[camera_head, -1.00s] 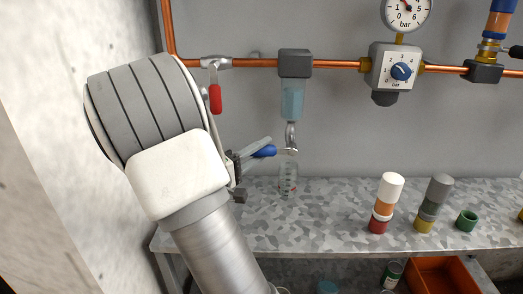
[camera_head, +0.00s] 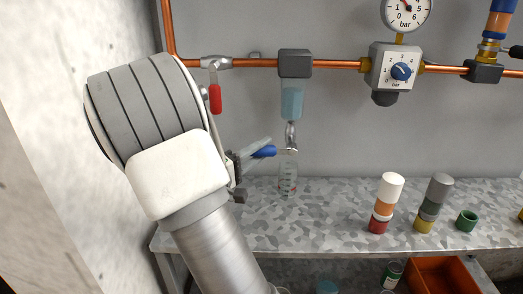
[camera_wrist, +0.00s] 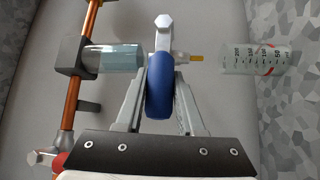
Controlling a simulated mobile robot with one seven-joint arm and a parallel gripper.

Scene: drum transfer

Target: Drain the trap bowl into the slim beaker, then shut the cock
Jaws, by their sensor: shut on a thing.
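The clear trap bowl (camera_head: 291,103) hangs under a dark head on the copper pipe, with bluish liquid in it. The wrist view shows the bowl (camera_wrist: 115,58) sideways. Below it is the silver drain cock (camera_head: 291,135), with a blue lever (camera_head: 265,152). My gripper (camera_wrist: 159,75) is shut on the blue lever, one finger on each side. A short yellowish piece (camera_wrist: 196,58) shows between cock and beaker; I cannot tell whether it is spout or liquid. The slim beaker (camera_head: 288,172) stands upright on the bench under the cock, with graduations and some pale liquid low down.
A red-handled valve (camera_head: 215,98) is on the pipe to the left. A regulator (camera_head: 397,70) with a blue knob is to the right. Two banded drums (camera_head: 386,205) (camera_head: 434,204) and a green cup (camera_head: 466,220) stand on the right of the grey bench (camera_head: 335,215).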

